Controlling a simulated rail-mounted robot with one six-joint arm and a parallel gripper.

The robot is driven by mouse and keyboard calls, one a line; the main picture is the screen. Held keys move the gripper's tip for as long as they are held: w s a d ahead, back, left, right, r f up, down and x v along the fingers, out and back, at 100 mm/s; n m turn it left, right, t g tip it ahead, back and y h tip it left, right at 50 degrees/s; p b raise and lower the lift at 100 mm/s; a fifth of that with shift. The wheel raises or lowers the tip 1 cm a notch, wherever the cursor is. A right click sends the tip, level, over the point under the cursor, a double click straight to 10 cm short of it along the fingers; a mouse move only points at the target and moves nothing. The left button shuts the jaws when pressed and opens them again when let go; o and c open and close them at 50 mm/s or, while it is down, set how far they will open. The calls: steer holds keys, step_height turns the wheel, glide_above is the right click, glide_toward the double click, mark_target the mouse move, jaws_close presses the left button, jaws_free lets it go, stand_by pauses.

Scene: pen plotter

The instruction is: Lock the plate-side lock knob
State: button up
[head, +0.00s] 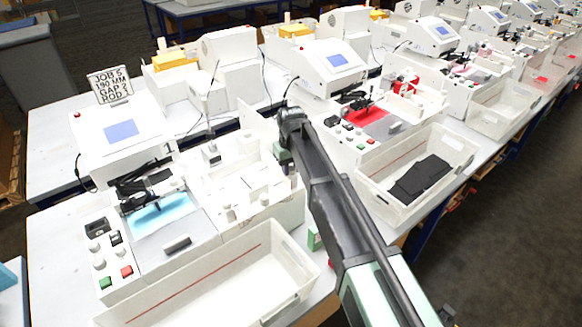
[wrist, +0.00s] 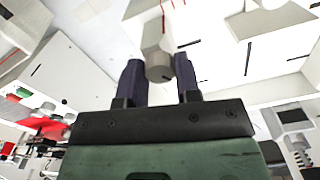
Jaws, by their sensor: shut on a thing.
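My gripper (wrist: 157,80) is shut on a pale, faceted knob (wrist: 157,58) in the wrist view, with one dark finger on each side of it. I cannot tell from its shape whether this is the plate-side lock knob, or which way it is turned. In the head view my gripper (head: 284,160) reaches down at the right end of the nearest plotter's white bed (head: 250,185). The knob is hidden there behind the gripper. Other small white knobs (head: 228,212) stand upright along the front of the bed.
The nearest plotter has a screen housing (head: 122,132), a blue sheet (head: 160,217) and a front button panel. A long white bin (head: 297,295) stands in front. A second plotter with a red sheet (head: 368,115) stands close to the right of my arm. A job sign (head: 108,85) stands behind.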

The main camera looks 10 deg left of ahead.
mark_target(291, 168)
steer(key=m, duration=0.3)
steer(key=shift+m, duration=2.3)
steer(key=o, duration=0.9)
steer(key=shift+o, duration=0.2)
steer(key=shift+r, duration=0.1)
step_height(291, 168, up, 11)
steer(key=p, duration=1.1)
